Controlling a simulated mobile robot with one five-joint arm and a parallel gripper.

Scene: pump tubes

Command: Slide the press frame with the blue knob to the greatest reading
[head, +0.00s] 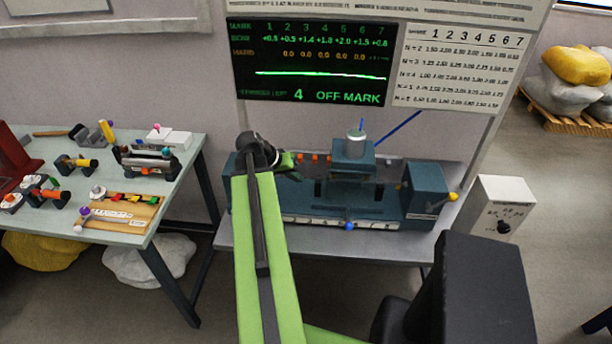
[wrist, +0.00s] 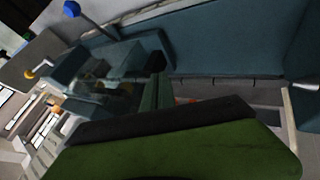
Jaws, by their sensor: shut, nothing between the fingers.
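The teal press frame (head: 352,160) with a silver cylinder on top straddles the bed of a teal machine. The blue knob (head: 349,226) is low at its front; a blue knob on a rod also shows in the wrist view (wrist: 71,9). The screen (head: 310,62) lists a BOW row, seemingly +0.5, +0.9, +1.4, +1.8, +2.0, +1.5, +0.8 under 1 to 7, and reads OFF MARK. My gripper (head: 293,168) is shut and empty, left of the press frame and apart from the blue knob. In the wrist view, my gripper (wrist: 156,72) points towards the machine.
The machine's right block (head: 425,190) carries a yellow-knobbed handle (head: 453,197). A white control box (head: 500,205) stands at right. A side table (head: 130,215) at left holds several small tools. A paper chart (head: 460,65) hangs beside the screen.

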